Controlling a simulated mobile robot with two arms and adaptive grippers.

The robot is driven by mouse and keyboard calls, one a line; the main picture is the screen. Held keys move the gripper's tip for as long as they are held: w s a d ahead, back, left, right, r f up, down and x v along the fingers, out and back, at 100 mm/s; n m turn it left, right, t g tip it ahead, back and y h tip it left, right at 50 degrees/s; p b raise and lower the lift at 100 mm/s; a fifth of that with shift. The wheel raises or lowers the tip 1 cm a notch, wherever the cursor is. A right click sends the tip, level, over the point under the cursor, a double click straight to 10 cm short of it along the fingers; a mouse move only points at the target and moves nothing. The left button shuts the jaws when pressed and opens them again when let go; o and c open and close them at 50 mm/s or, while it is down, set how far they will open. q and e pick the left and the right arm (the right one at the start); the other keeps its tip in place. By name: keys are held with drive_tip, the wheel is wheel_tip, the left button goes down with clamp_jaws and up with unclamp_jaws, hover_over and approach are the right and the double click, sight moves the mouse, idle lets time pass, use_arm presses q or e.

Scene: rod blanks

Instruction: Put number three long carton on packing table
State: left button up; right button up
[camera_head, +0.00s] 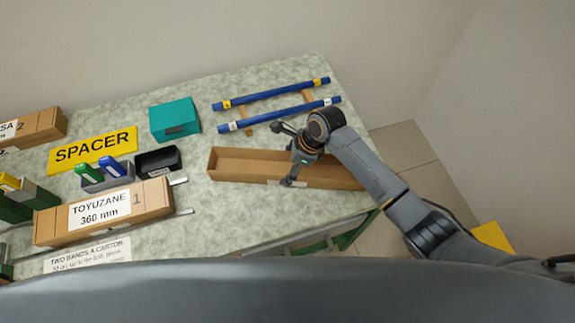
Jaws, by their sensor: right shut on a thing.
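A long open-topped brown carton (232,165) lies on the speckled table (240,215) near its front right. A pale label shows on its near wall, but no number can be read. My right gripper (290,182) reaches down over the carton and is shut on its near wall. The gripper and arm hide part of the carton's right half. The inside that shows looks empty. My left gripper is not in view.
Two blue rods (270,92) lie on wooden supports behind the carton. A teal box (174,119), a black tray (158,162), a yellow SPACER sign (92,150) and a closed carton marked 1 (150,197) stand left. Bare tabletop lies in front.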

drive_tip(key=o, duration=1.1)
drive_tip(key=shift+f, duration=0.1)
drive_tip(key=shift+o, duration=0.2)
drive_tip(key=v, duration=1.2)
drive_tip(key=shift+s+a, duration=0.1)
